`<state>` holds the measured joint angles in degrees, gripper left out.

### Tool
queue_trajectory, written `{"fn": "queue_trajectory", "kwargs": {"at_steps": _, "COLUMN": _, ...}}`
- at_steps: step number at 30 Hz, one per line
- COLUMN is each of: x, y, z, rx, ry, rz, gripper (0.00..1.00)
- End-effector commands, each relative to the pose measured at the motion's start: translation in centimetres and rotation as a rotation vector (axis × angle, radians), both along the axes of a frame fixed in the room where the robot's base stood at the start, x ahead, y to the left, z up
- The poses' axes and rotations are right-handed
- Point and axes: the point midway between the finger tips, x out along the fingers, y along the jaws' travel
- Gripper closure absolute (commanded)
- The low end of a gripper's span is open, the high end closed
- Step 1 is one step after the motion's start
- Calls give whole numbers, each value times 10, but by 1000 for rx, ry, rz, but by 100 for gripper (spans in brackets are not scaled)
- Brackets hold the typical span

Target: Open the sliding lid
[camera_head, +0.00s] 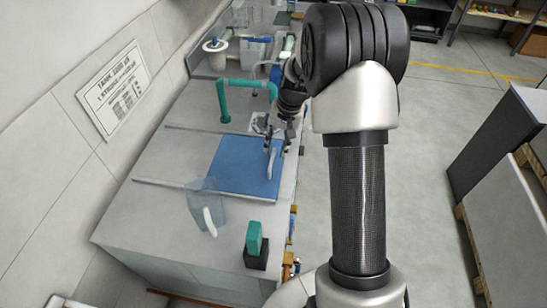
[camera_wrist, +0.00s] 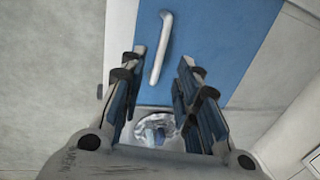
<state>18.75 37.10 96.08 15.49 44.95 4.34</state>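The blue sliding lid (camera_head: 240,165) lies flat on the grey counter between two thin rails. A white bar handle (camera_head: 272,163) stands near its right edge. In the wrist view the lid (camera_wrist: 218,45) fills the top middle, with its handle (camera_wrist: 160,50) upright in the picture. My gripper (camera_head: 276,145) is above the lid's far right part, by the handle. In the wrist view my gripper (camera_wrist: 164,58) is open, with a finger on each side of the handle's lower part. I see no contact with it; the height gap is unclear.
A round metallic recess (camera_wrist: 156,125) with pale blue pieces shows between my fingers. A green pipe (camera_head: 238,88) stands beyond the lid. A clear container (camera_head: 206,205) and a green-and-black block (camera_head: 255,243) stand on the near side. A wall bounds the left.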

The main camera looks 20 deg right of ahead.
Motion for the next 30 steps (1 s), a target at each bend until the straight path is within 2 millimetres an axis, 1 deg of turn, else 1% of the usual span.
{"fn": "queue_trajectory", "kwargs": {"at_steps": 1, "x": 1, "y": 2, "z": -14, "rx": 0, "ry": 2, "rz": 0, "gripper": 70}}
{"fn": "queue_trajectory", "kwargs": {"at_steps": 3, "x": 2, "y": 4, "z": -25, "rx": 0, "ry": 2, "rz": 0, "gripper": 70}}
{"fn": "queue_trajectory", "kwargs": {"at_steps": 6, "x": 4, "y": 6, "z": -39, "rx": 0, "ry": 2, "rz": 1, "gripper": 70}}
{"fn": "queue_trajectory", "kwargs": {"at_steps": 9, "x": 5, "y": 8, "z": -47, "rx": 0, "ry": 0, "rz": 1, "gripper": 70}}
{"fn": "queue_trajectory", "kwargs": {"at_steps": 13, "x": 6, "y": 9, "z": -51, "rx": -1, "ry": -1, "rz": 1, "gripper": 70}}
{"fn": "queue_trajectory", "kwargs": {"at_steps": 21, "x": 6, "y": 9, "z": -52, "rx": -1, "ry": -1, "rz": 1, "gripper": 71}}
{"fn": "queue_trajectory", "kwargs": {"at_steps": 30, "x": 6, "y": 8, "z": -51, "rx": -1, "ry": -1, "rz": 1, "gripper": 91}}
